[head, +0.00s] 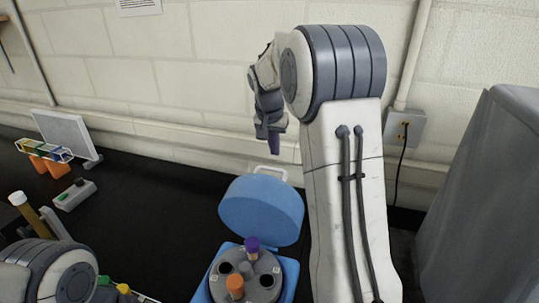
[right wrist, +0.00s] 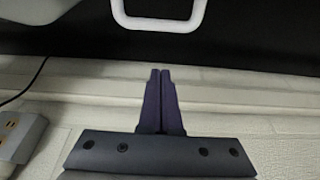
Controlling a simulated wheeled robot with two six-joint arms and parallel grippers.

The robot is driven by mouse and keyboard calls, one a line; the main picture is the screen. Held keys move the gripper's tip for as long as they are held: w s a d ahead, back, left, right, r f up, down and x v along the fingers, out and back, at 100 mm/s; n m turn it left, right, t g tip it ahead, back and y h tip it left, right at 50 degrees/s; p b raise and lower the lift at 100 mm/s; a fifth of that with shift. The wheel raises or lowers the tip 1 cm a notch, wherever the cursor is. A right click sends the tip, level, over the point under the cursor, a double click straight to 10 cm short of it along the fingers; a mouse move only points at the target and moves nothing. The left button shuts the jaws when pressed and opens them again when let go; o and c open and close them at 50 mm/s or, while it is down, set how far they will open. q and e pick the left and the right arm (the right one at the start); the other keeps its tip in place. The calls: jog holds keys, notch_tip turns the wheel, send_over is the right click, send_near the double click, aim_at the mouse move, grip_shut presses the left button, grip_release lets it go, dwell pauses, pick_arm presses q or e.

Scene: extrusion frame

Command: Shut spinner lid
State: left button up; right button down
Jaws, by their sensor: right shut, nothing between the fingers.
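The spinner (head: 210,290) is a blue box with a grey rotor (head: 262,284) that holds a purple-capped tube (head: 252,246) and an orange-capped tube (head: 235,285). Its round blue lid (head: 262,208) stands raised and tilted back behind the rotor. A white loop handle (head: 270,172) sits at the lid's top edge and also shows at the top of the right wrist view (right wrist: 158,22). My right gripper (head: 274,145) is shut and empty, above and behind the lid, apart from the handle. Its closed fingers also show in the right wrist view (right wrist: 160,75). My left gripper is not in view.
A tube rack (head: 44,152), a white panel (head: 66,135) and a small grey device (head: 75,194) stand at the left. A grey cabinet (head: 490,200) is at the right. A brick wall with a socket (head: 405,130) runs behind the black bench.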

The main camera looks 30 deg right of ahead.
jog(key=s+a+f+p, duration=0.1)
jog(key=s+a+p, duration=0.1)
jog(key=shift+s+a+f, duration=0.15)
jog(key=shift+a+f, duration=0.2)
jog(key=shift+f, duration=0.05)
dwell(0.3)
